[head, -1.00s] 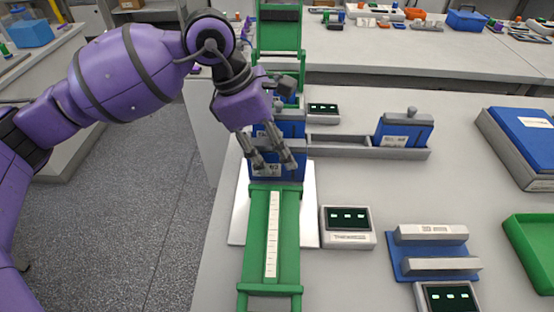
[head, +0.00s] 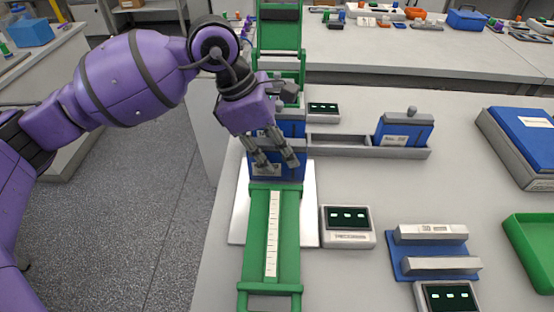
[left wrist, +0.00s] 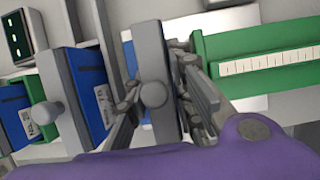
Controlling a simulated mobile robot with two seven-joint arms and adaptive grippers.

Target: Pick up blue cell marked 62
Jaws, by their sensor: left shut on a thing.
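My left gripper (head: 277,163) reaches down onto the front blue cell (head: 290,175), just behind the green ruled track. It is shut on this cell. In the left wrist view the fingers (left wrist: 160,100) lie on both sides of its grey top (left wrist: 150,55) with a round knob. The cell is upright, and its label is partly covered by a finger, so I cannot read its number. Another blue cell (head: 297,128) stands right behind it. A further blue cell (head: 404,130) stands in a grey tray to the right; its label is too small to read for certain.
The green track (head: 258,225) with a white scale lies in front of the held cell, on a white plate (head: 309,205). A display box (head: 347,227) and a blue cradle with grey bars (head: 435,255) are to the right. The grey tray (head: 350,152) has an empty stretch.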

